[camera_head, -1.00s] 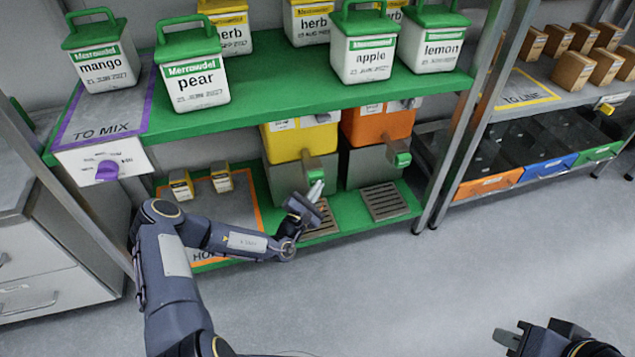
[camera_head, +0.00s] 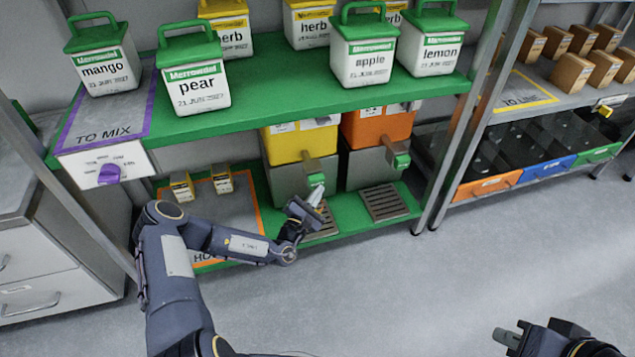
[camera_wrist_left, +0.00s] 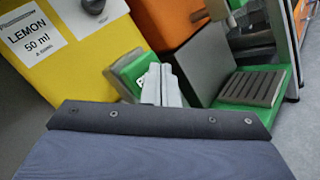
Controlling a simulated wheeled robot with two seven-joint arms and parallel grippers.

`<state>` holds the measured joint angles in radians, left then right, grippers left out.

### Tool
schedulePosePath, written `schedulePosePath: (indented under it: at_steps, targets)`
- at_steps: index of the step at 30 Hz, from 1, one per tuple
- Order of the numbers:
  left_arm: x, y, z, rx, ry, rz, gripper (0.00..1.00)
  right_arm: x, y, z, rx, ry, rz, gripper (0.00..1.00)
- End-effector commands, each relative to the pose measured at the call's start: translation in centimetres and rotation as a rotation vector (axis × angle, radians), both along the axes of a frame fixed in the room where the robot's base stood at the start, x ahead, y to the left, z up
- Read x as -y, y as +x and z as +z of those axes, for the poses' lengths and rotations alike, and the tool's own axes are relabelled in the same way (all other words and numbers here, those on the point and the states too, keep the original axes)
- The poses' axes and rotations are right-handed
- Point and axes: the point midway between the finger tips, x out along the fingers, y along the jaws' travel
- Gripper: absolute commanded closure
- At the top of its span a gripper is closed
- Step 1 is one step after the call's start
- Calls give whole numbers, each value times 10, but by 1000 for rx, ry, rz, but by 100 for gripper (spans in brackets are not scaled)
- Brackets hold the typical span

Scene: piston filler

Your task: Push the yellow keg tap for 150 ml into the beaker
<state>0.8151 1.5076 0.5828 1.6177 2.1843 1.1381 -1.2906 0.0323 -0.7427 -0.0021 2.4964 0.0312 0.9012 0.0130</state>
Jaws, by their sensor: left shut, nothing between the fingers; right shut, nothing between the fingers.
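The yellow keg (camera_head: 286,145) sits on a grey stand on the lower shelf. Its tap has a green end (camera_head: 316,181). My left gripper (camera_head: 316,195) is shut and empty, its tips just below and in front of the green end. In the left wrist view the shut fingertips (camera_wrist_left: 163,85) are right beside the green tap (camera_wrist_left: 128,72), in front of the yellow keg (camera_wrist_left: 75,50) labelled "LEMON 50 ml"; I cannot tell whether they touch. I cannot make out a beaker; my gripper partly covers the drip grate (camera_head: 324,230). My right gripper (camera_head: 507,338) is shut and empty at the lower right.
An orange keg (camera_head: 377,129) with its own green tap (camera_head: 402,161) and drip grate (camera_head: 384,202) stands to the right. Small boxes (camera_head: 181,187) are on an orange-edged mat to the left. Labelled canisters stand on the shelf above. The floor in front is clear.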

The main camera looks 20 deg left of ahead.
Motion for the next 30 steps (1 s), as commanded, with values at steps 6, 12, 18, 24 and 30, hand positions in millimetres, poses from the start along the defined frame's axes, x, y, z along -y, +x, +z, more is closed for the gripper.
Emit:
schedulePosePath:
  at_steps: [6,12,18,24,30]
  targets:
    - [5,-8,1,0,-1,-2,100,0,0,8,0,0,0,100]
    - [5,-8,0,0,-1,-2,100,0,0,7,0,0,0,100]
    - [11,-16,3,-2,-3,-3,100,0,0,17,0,0,0,100]
    - [23,-32,3,-3,-4,-3,100,0,0,31,0,0,0,100]
    - [32,-46,2,-2,-2,-2,100,0,0,41,0,0,0,100]
